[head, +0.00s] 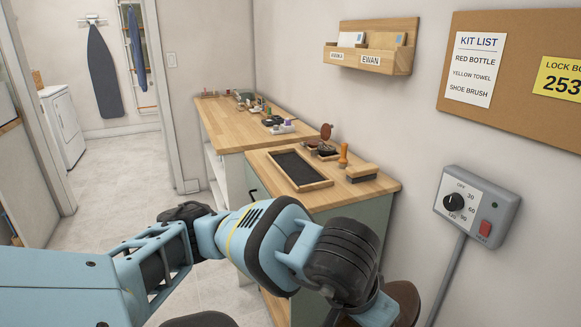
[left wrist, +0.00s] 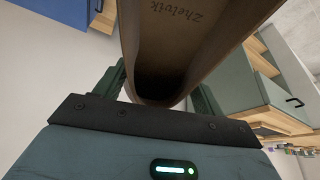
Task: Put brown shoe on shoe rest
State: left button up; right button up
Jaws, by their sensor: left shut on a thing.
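The brown shoe (left wrist: 185,45) fills the top of the left wrist view, with dark lettering on its surface. My left gripper (left wrist: 160,85) is shut on it, one finger on each side. In the head view, brown parts of the shoe (head: 404,298) show at the bottom, beyond the end of my left arm; my arm hides the rest and the gripper. A small brown rounded piece on a stand (head: 326,132) at the back of the near worktop may be the shoe rest; I cannot tell for sure. My right gripper is not in view.
The near wooden worktop (head: 385,187) holds a dark-matted tray (head: 300,170), an orange-handled tool (head: 343,155) and a brush (head: 361,173). A farther worktop (head: 215,112) carries small items. A control box (head: 477,207) is on the right wall. The floor at left is clear.

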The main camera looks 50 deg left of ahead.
aim_at(296, 169)
jog(key=j, duration=0.75)
jog(key=i+j, duration=0.15)
jog(key=j, duration=0.65)
jog(key=i, duration=0.5)
